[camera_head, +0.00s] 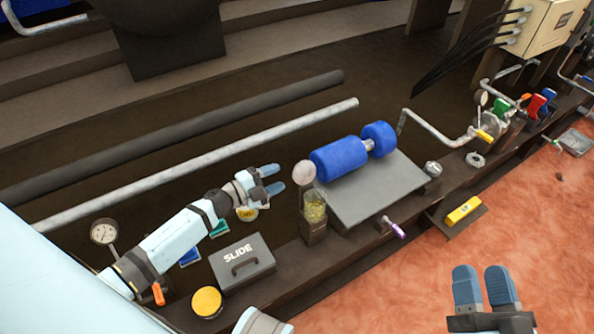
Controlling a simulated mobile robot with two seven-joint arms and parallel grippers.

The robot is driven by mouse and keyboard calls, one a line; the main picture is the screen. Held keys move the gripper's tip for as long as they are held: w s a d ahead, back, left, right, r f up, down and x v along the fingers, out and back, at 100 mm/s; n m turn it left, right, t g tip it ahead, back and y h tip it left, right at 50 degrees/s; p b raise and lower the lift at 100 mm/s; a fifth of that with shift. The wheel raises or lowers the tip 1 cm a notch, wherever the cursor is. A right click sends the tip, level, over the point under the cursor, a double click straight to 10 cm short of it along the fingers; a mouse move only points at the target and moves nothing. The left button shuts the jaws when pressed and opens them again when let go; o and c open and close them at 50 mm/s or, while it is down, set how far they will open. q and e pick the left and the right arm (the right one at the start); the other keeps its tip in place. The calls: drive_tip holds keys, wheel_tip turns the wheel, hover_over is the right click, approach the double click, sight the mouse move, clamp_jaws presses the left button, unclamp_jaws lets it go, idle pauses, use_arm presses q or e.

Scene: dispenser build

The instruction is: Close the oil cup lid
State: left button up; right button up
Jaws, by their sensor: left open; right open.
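The oil cup (314,210) is a clear vessel with yellowish contents on a dark stand at the front left of the grey plate. Its round, pale lid (304,171) stands up above the cup's mouth, open. My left gripper (278,178) is open and empty, just left of the lid, with its blue fingers pointing toward it. A small gap shows between the fingertips and the lid. My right gripper (484,270) is open and empty at the lower right, over the reddish floor, far from the cup.
A blue roller (339,158) lies on the grey plate (375,187) right of the cup. A purple-handled valve (396,229) sticks out at the front edge.

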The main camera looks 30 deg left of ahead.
sight(296, 168)
use_arm(q)
drive_tip(key=b+x, duration=0.1)
drive_tip(key=x, duration=0.6)
use_arm(e)
wheel_tip(296, 168, down, 2)
drive_tip(key=shift+a+f+g, duration=0.1)
drive_tip(key=shift+f+g, duration=0.15)
drive_tip(key=shift+g, duration=0.25)
use_arm(q)
clamp_jaws()
use_arm(e)
drive_tip(key=shift+w+r, duration=0.1)
